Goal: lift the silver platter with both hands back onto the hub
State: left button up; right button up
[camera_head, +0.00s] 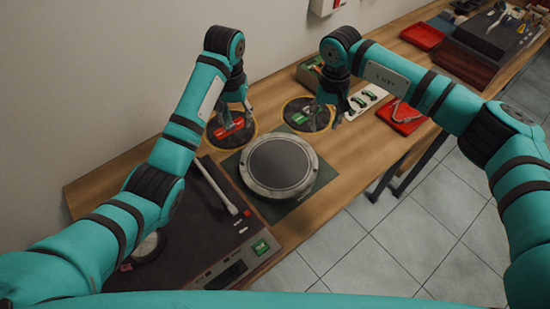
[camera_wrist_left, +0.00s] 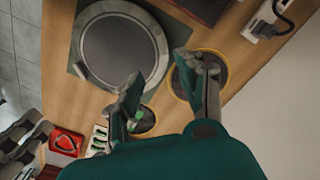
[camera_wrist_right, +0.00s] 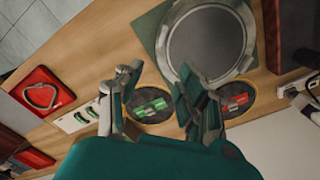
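The silver platter (camera_head: 279,166) lies flat on a green mat (camera_head: 308,205) on the bench. It also shows in the left wrist view (camera_wrist_left: 120,45) and the right wrist view (camera_wrist_right: 208,42). My left gripper (camera_head: 238,112) is open and empty, above the far left side of the platter and apart from it. My right gripper (camera_head: 336,108) is open and empty, beyond the platter at the right, also apart. The dark turntable deck (camera_head: 205,235) is at the near left. A pale round part (camera_head: 150,246) on it is partly hidden by my left arm; I cannot tell whether it is the hub.
A round dark pad with a red item (camera_head: 229,133) and another with a green item (camera_head: 303,115) lie behind the platter. The tonearm (camera_head: 216,187) lies along the deck. Red trays (camera_head: 402,117) are to the right. A wall stands behind the bench.

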aim_at(243, 158)
jog(key=shift+s+a, duration=0.1)
